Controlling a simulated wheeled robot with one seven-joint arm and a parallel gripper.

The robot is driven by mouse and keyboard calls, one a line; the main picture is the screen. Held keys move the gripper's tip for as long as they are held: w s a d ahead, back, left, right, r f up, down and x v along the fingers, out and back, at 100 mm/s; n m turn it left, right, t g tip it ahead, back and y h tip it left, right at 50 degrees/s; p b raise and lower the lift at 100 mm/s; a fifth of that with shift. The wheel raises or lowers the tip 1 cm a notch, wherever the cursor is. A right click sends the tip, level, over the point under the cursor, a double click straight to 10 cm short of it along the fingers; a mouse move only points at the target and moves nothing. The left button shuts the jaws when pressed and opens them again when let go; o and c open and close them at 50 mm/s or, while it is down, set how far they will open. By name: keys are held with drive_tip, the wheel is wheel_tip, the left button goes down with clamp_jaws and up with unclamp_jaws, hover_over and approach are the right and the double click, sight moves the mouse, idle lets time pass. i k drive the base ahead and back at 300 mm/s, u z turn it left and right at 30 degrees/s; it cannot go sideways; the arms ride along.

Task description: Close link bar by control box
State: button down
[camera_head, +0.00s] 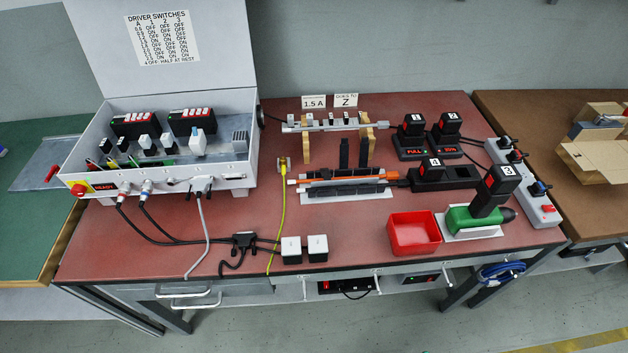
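The grey control box (160,180) stands at the left of the red-brown bench with its lid raised. It holds two dark driver modules (135,124) and several small white and black parts. A red-and-yellow knob (78,190), round cable plugs (147,187) and a wide grey plug (202,185) are on its front. I cannot tell for sure which part is the link bar. A flat grey plate with a red handle (51,173) lies left of the box. My gripper is not in view.
A rail on wooden stands (333,124) and an orange-and-black rail assembly (340,182) are mid-bench. Cables cross the front left. The bench's front centre is fairly clear.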

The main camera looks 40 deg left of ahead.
sight(326, 174)
drive_tip(key=u, duration=0.2)
drive_tip(key=k, duration=0.1)
drive_tip(key=u, duration=1.3)
drive_tip(key=i, duration=0.45)
drive_tip(key=z, duration=0.95)
